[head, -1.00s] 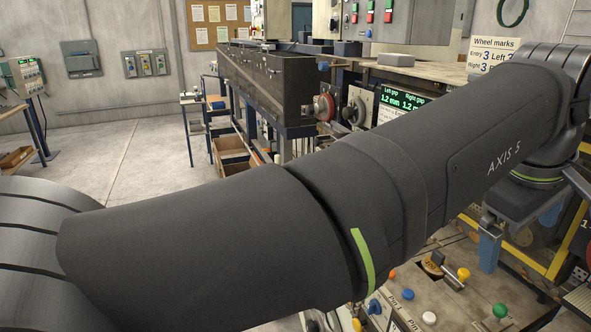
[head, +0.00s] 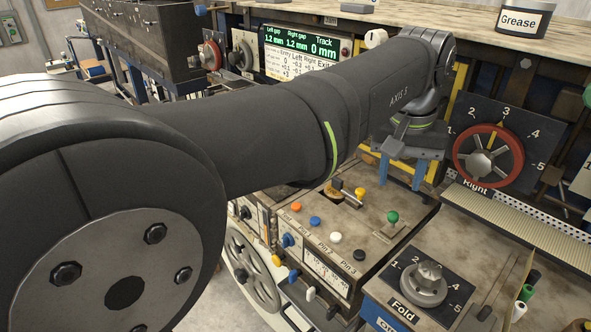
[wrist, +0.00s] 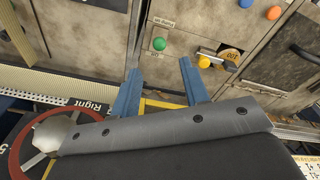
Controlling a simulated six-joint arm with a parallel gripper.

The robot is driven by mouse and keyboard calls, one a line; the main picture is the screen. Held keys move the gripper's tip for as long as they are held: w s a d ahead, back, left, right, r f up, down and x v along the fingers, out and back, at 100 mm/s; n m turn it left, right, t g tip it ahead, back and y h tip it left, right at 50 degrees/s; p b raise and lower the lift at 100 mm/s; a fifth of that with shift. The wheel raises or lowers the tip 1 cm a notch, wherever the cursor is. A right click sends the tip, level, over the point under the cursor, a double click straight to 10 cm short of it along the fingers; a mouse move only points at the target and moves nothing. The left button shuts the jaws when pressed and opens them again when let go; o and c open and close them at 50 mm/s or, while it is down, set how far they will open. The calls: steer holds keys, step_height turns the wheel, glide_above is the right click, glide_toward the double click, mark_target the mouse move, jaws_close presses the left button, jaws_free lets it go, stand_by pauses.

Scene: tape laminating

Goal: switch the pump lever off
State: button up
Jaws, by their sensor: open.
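My gripper (head: 402,186) is open, its two blue fingers pointing down above the back of the worn control box. In the wrist view the open fingers (wrist: 160,72) have nothing between them.
A red handwheel marked Right (head: 489,157) stands close on the right. A Fold dial box (head: 400,312) is at the front right. Orange (head: 296,207), blue (head: 315,221), white (head: 336,237) and black (head: 358,255) knobs line the box top's front.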

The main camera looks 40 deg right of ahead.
mark_target(395, 216)
steer(key=f+m, duration=0.1)
steer(key=m, duration=0.1)
steer(key=d+f+m, duration=0.1)
steer(key=f+m, duration=0.1)
steer(key=d+f+m+y, duration=0.1)
steer(key=m, duration=0.1)
steer(key=shift+w+f, duration=0.1)
steer(key=shift+f, duration=0.15)
step_height(395, 216, down, 7)
steer(key=shift+f, duration=0.2)
jaws_close()
steer(key=shift+d+r+y, duration=0.1)
steer(key=shift+d+y, duration=0.15)
steer(key=shift+y, duration=0.65)
jaws_free()
